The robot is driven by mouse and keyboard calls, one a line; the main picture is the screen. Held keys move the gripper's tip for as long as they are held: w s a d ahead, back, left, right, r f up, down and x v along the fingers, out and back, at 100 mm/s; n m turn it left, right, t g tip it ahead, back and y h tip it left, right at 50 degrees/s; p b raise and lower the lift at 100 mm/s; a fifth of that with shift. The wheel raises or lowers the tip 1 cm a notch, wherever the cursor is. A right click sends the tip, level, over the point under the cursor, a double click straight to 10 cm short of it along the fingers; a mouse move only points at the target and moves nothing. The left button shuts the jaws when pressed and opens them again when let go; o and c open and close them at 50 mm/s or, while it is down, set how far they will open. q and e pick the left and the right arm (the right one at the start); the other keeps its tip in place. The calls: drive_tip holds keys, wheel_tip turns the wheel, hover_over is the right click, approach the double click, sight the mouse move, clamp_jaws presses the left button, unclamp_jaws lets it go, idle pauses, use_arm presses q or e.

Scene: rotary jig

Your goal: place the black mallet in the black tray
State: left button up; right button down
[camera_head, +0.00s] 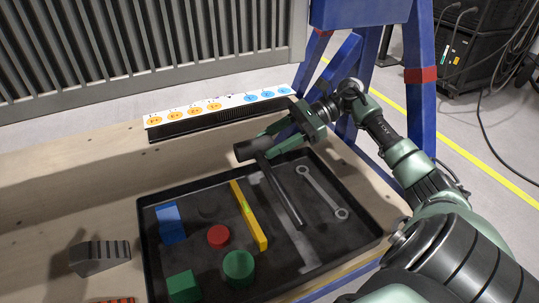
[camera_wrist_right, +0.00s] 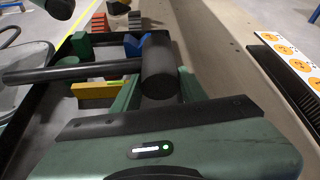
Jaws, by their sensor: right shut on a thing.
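The black mallet (camera_head: 284,196) has a cylindrical head and a long thin handle. My right gripper (camera_head: 268,147) is shut on the mallet at its head, above the far rim of the tray, with the handle slanting toward the viewer over the tray. In the right wrist view the mallet head (camera_wrist_right: 160,68) stands between the green fingers and the handle points left. The black tray (camera_head: 148,250) lies on the wooden bench, with a light grey T-shaped mark (camera_head: 299,243) partly hidden under the handle. My left gripper is not in the head view.
The tray holds a blue block (camera_head: 170,223), red cylinder (camera_head: 218,237), yellow bar (camera_head: 249,216), green cylinder (camera_head: 238,267), green block (camera_head: 183,287) and a wrench (camera_head: 322,192). A grey ridged wedge (camera_head: 100,257) is left of it. A black strip with round labels (camera_head: 222,118) stands behind.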

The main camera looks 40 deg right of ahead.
wheel_tip(320, 180, down, 7)
drive_tip(key=b, duration=0.2)
drive_tip(key=shift+r+b, duration=0.2)
drive_tip(key=shift+b, duration=0.1)
drive_tip(key=shift+f+b, duration=1.15)
drive_tip(key=shift+f, duration=0.85)
drive_tip(key=shift+f, duration=0.15)
drive_tip(key=c, duration=1.1)
unclamp_jaws()
drive_tip(key=shift+o, duration=0.2)
